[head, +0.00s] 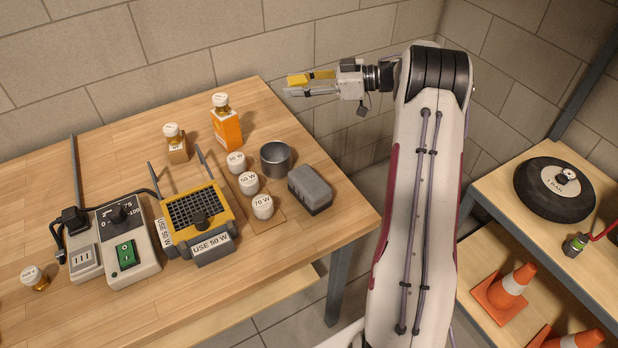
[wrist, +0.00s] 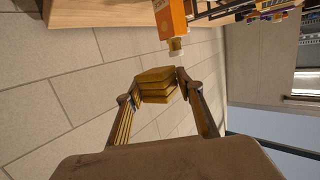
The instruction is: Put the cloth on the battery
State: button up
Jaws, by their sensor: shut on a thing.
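My gripper (head: 311,84) is in the air beyond the table's back right edge, pointing left in the head view. It is shut on a yellow folded, layered piece, which looks like the cloth (wrist: 155,84), between its fingertips (wrist: 157,90) in the wrist view. The cloth also shows as a small yellow patch in the head view (head: 297,80). No thing is plainly marked as a battery. A grey block with a darker lower part (head: 311,188) lies near the table's right edge and may be it. Its top looks bare. The gripper is well behind and above it.
An orange box with a bottle (head: 227,128), a metal cup (head: 276,159) and several white-capped weights (head: 249,183) stand near the grey block. A yellow-framed grid device (head: 196,210) and a control box (head: 127,245) are further left. A shelf (head: 482,215) holds cones and a black wheel.

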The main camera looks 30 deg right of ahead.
jog(key=shift+n+g+y, duration=0.3)
jog(key=shift+g, duration=0.1)
jog(key=s, duration=0.3)
jog(key=s+a+r, duration=0.1)
jog(key=s, duration=0.3)
jog(key=s+a, duration=0.1)
jog(key=s, duration=0.3)
jog(key=shift+s+r, duration=0.2)
jog(key=shift+r, duration=0.05)
jog(key=n+g+y, duration=0.1)
jog(key=n+g, duration=0.1)
send_over(309, 180)
jog(key=shift+f, duration=0.45)
jog(key=shift+f, duration=0.15)
jog(key=shift+f, duration=3)
jog(key=shift+f, duration=1.85)
jog(key=shift+f, duration=0.1)
